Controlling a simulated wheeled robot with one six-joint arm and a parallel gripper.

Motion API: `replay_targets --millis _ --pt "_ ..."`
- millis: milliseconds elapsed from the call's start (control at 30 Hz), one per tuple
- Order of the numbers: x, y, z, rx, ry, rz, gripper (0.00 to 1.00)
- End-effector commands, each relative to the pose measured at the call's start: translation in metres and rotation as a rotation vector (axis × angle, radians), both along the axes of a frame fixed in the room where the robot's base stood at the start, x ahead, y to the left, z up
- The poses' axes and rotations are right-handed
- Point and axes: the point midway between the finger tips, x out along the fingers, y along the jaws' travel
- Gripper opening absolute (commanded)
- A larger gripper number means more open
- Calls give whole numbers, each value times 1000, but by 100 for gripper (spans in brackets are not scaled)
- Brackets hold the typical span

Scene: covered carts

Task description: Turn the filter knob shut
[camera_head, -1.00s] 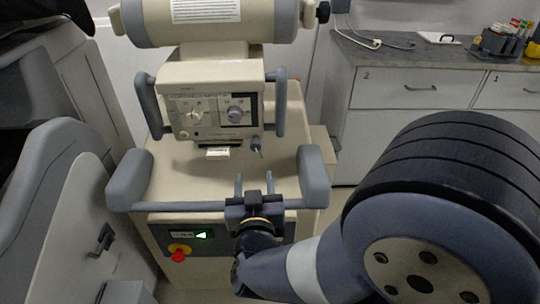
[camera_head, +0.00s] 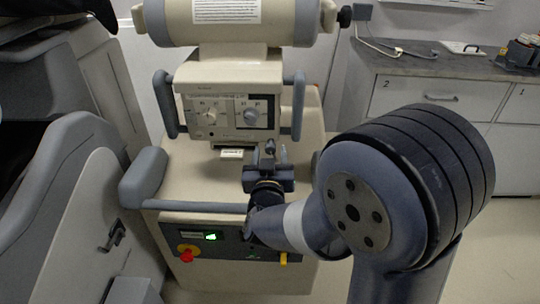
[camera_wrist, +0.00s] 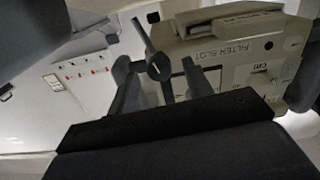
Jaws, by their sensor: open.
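Contact cannot be told.
Grey handles (camera_head: 298,105) flank the panel. A padded grey rail (camera_head: 143,178) borders the cart top. A red stop button (camera_head: 187,255) is on the cart front. A grey chair-like unit (camera_head: 60,200) stands left; a drawer cabinet (camera_head: 440,95) stands at right.

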Motion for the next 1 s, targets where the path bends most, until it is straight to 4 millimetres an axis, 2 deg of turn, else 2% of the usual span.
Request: replay_targets --millis 267,833,1000 --pt "2 0 0 0 1 0 48" --pt "2 0 0 0 1 0 4" --pt "2 0 -1 9 0 0 4"
